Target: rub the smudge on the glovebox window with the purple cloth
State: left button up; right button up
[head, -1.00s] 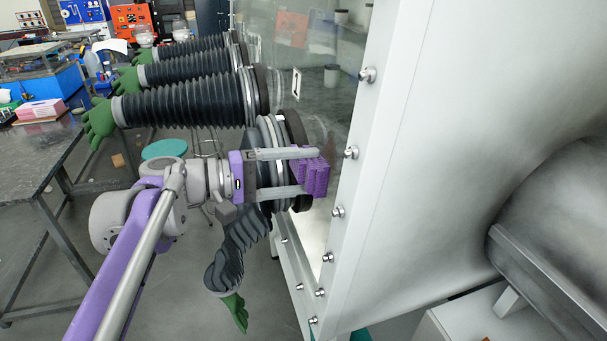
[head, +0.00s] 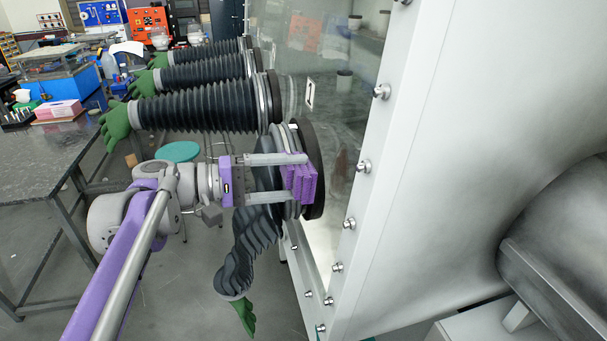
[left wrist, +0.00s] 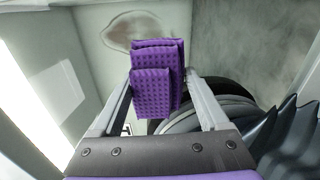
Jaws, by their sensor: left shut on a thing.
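My left gripper (head: 301,177) is shut on the purple cloth (head: 304,185), a folded, dimpled pad held between its fingertips. The cloth also shows in the left wrist view (left wrist: 153,92), upright between the two fingers. The glovebox window (head: 337,110) is the clear pane right of the cloth in the head view. The smudge (left wrist: 132,27) is a brownish oval ring on the pane, just beyond the cloth's top edge in the left wrist view. It shows faintly in the head view (head: 341,165). The cloth appears apart from the pane. My right gripper is not in view.
A dark glove port ring (head: 313,170) with a hanging black sleeve (head: 253,243) is right beside the gripper. More ribbed sleeves (head: 205,108) with green gloves stick out behind it. The bolted white frame (head: 385,150) borders the window. A dark bench (head: 40,150) stands at left.

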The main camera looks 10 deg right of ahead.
pick_arm(q)
jog(key=shift+a+r, duration=0.1)
jog(key=shift+a, duration=0.95)
jog(key=shift+a+r+p, duration=0.15)
jog(key=shift+a+p, duration=0.25)
jog(key=shift+a, duration=1.1)
jog(key=shift+s, duration=0.15)
